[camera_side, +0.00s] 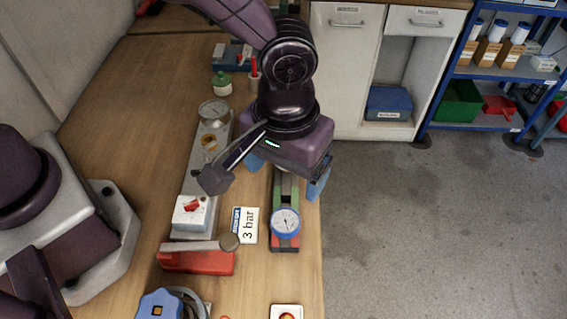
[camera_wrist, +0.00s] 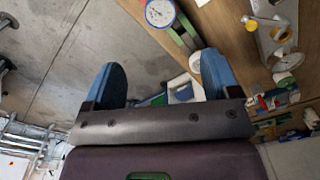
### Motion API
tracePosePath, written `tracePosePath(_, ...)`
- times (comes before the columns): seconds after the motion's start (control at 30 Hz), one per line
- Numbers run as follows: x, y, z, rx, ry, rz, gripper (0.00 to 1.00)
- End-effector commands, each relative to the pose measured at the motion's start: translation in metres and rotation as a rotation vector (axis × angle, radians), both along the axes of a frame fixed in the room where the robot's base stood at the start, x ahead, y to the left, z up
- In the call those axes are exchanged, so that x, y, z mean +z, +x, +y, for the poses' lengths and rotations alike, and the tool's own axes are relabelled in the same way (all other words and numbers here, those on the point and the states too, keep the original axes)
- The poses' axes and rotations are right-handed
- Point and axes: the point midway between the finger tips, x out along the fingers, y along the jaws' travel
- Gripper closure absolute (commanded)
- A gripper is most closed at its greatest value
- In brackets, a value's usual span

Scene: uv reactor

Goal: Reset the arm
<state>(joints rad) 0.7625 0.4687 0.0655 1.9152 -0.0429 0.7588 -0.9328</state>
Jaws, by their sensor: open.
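My gripper (camera_wrist: 160,82) shows its two blue fingers spread wide apart in the wrist view, with nothing between them. In the side view my gripper (camera_side: 288,176) hangs over the right part of the wooden bench, just behind a round blue-rimmed gauge. That gauge (camera_side: 285,221) sits on a narrow green and red stand near the bench's right edge. It also shows at the top of the wrist view (camera_wrist: 160,13). The gripper covers part of the stand's far end, and I cannot tell whether they touch.
A white "3 bar" card (camera_side: 245,225) lies left of the gauge. A grey plate (camera_side: 193,172) carries a second gauge (camera_side: 213,109) and a white box with a red switch (camera_side: 194,213). A red block (camera_side: 196,262) and a blue knob (camera_side: 160,303) are nearer. Open floor lies right.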

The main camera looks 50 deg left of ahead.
Motion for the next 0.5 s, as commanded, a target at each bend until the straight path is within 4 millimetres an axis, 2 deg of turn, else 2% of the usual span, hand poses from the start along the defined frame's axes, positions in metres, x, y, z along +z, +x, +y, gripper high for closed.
tracePosePath(0.17,-0.002,-0.003,0.003,-0.104,0.01,0.013,0.18)
tracePosePath(0.27,-0.003,-0.017,0.014,-0.241,0.032,0.048,0.18)
tracePosePath(0.5,0.05,-0.028,0.072,-0.439,-0.007,0.007,0.18)
